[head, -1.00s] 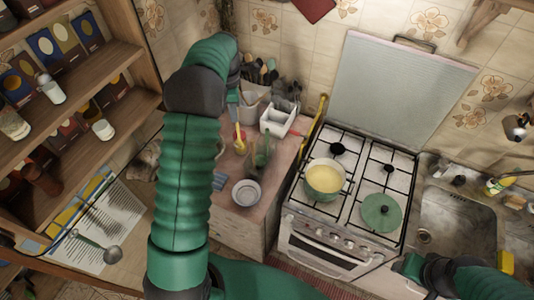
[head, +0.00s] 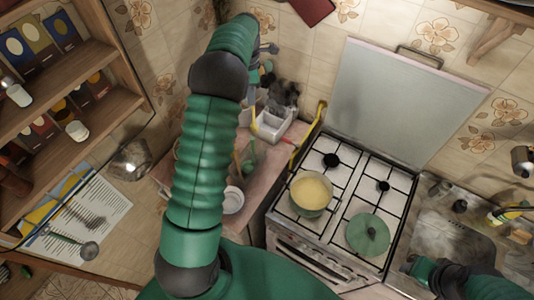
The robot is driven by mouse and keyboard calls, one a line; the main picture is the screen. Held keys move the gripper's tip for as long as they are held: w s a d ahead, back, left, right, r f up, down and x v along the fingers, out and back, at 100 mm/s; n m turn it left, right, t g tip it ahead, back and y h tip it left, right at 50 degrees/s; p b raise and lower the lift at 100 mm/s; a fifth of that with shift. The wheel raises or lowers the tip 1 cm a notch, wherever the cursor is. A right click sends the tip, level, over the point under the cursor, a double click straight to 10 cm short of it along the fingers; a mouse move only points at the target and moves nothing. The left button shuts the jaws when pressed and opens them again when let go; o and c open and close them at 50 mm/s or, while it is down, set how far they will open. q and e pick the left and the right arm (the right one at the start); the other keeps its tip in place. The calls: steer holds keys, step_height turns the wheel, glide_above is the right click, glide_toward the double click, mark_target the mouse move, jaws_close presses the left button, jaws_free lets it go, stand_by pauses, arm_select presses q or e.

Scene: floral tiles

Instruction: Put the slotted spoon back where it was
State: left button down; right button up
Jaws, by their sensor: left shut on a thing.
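My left arm rises from the bottom and bends at the top, with my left gripper (head: 267,47) near the tiled wall above the utensil corner. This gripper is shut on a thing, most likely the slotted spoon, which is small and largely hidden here. Dark utensils (head: 284,93) stand in the corner below and to the right of the gripper. The container behind my forearm is mostly hidden. My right gripper (head: 412,267) is low at the right, by the stove's front corner and the sink; its jaws are not clear.
A white divided caddy (head: 272,127) stands on the wooden counter. The stove (head: 340,180) holds a pot of yellow food (head: 311,193) and a green lid (head: 369,235). Shelves (head: 95,120) stand at left.

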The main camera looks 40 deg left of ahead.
arm_select(q)
step_height(320, 180, down, 3)
steer(key=w+b, duration=0.1)
steer(key=b, duration=0.6)
glide_toward(254, 131)
steer(key=b, duration=0.1)
steer(key=f+b, duration=0.2)
steer(key=shift+w+a, duration=0.3)
steer(key=shift+w, duration=0.05)
step_height(254, 131, down, 9)
steer(key=p, duration=0.3)
steer(key=shift+s+a+f, duration=0.1)
steer(key=shift+s+f, duration=0.05)
steer(key=shift+f, duration=0.2)
steer(key=c, duration=1.6)
jaws_free()
steer(key=shift+c, duration=0.2)
steer(key=shift+o, duration=1.3)
steer(key=shift+r, duration=0.15)
arm_select(e)
steer(key=s+x, duration=0.1)
steer(key=x, duration=0.5)
steer(key=shift+a+f, duration=0.15)
steer(key=shift+f, duration=0.35)
steer(key=shift+f, duration=0.1)
